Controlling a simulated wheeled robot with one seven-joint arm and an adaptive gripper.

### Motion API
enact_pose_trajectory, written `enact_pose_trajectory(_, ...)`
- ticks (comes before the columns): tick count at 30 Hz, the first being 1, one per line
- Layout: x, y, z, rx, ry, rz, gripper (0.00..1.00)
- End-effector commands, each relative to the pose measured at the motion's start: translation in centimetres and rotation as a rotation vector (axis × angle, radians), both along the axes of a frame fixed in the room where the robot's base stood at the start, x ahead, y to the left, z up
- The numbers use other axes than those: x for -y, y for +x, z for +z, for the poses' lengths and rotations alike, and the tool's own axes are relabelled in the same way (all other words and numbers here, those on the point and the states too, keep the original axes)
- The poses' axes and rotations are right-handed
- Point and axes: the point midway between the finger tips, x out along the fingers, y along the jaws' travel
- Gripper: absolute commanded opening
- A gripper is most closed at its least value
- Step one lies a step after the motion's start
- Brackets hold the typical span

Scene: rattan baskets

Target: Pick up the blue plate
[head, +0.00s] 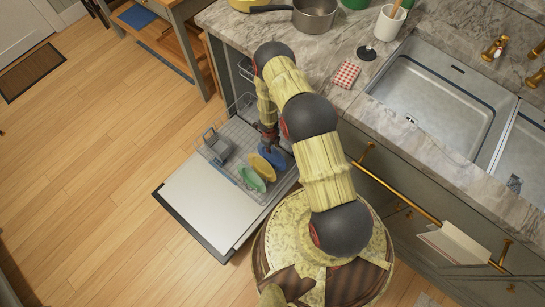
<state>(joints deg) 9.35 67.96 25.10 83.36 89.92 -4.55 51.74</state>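The blue plate (273,156) stands on edge in the pulled-out dishwasher rack (222,168), at the right end of a short row of plates. A yellow plate (262,168) and a green plate (251,179) stand beside it. My gripper (269,148) points down at the top of the blue plate and overlaps it in the picture. The fingers are small and dark, so I cannot tell whether they are open or touching the plate.
The open dishwasher door (208,207) lies low before the rack. A grey container (216,145) sits at the rack's left. The counter (330,65) holds a pot (314,16), a checkered cloth (346,74) and a sink (440,105). Wooden floor (110,150) is clear at left.

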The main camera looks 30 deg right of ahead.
Motion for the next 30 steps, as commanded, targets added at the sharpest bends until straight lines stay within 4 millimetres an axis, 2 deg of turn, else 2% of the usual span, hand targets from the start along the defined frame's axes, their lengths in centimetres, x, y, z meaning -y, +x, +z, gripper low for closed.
enact_pose_trajectory(5, 0.00, 0.02, 0.07, 0.000, 0.000, 0.000, 0.27)
enact_pose_trajectory(20, 0.00, 0.01, 0.07, 0.000, 0.000, 0.000, 0.00)
enact_pose_trajectory(30, -0.01, 0.01, 0.07, 0.000, 0.000, 0.000, 0.00)
